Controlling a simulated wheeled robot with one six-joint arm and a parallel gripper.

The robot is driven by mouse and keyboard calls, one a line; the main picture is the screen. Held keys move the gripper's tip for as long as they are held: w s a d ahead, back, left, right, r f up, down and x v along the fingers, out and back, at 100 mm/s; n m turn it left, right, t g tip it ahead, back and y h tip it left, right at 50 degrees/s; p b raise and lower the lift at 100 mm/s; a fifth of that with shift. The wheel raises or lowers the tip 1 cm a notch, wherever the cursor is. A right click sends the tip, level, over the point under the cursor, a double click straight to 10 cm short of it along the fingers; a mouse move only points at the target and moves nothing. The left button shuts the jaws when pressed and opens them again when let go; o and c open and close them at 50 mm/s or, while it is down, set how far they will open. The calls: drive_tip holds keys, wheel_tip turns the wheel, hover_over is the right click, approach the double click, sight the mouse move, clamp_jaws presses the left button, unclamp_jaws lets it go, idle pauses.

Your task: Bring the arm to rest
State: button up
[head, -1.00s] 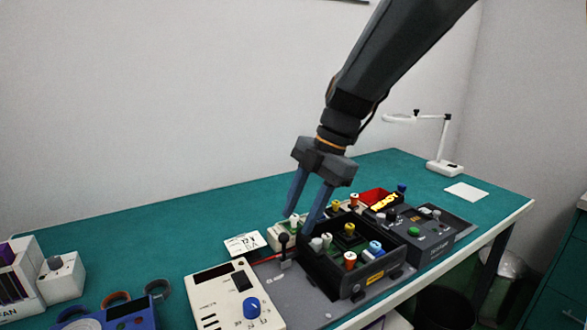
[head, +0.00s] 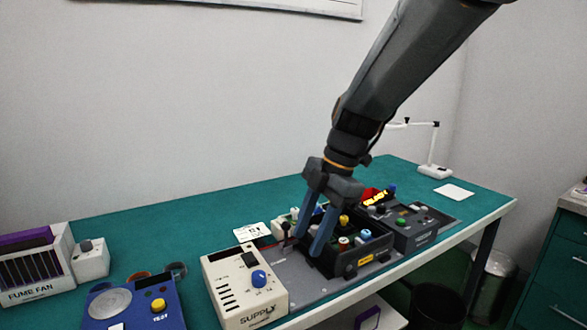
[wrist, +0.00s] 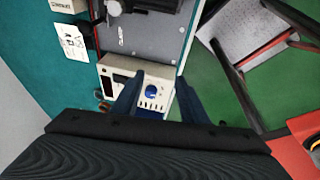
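My gripper (head: 309,244) hangs from my arm at the centre right of the head view, its two blue-grey fingers pointing down over the workbench. The fingers stand apart with nothing between them, so it is open and empty. In the head view the fingers overlap the left side of a black open tray (head: 346,270) that holds several coloured parts. In the wrist view, a gap shows between the fingertips (wrist: 157,96), with the white supply unit and its blue knob (wrist: 153,90) beyond. Whether the fingers touch anything below is hard to tell; they look clear.
The supply unit (head: 228,288) and blue tester (head: 133,307) stand at the front, with the fume fan unit (head: 38,290) at the left. A dark unit with a green button (head: 415,236) stands right of the tray. A lamp (head: 434,170) stands at the far end.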

drive_tip(key=s+d+f+m+h, duration=0.2)
drive_tip(key=s+d+f+m, duration=0.4)
drive_tip(key=m, duration=0.6)
drive_tip(key=s+d+f+m+t+h, duration=0.1)
drive_tip(key=s+d+f+m, duration=0.5)
drive_tip(key=d+m, duration=0.4)
drive_tip(key=shift+s+m+h, duration=0.4)
drive_tip(key=shift+s+m, duration=0.2)
drive_tip(key=shift+m, duration=0.6)
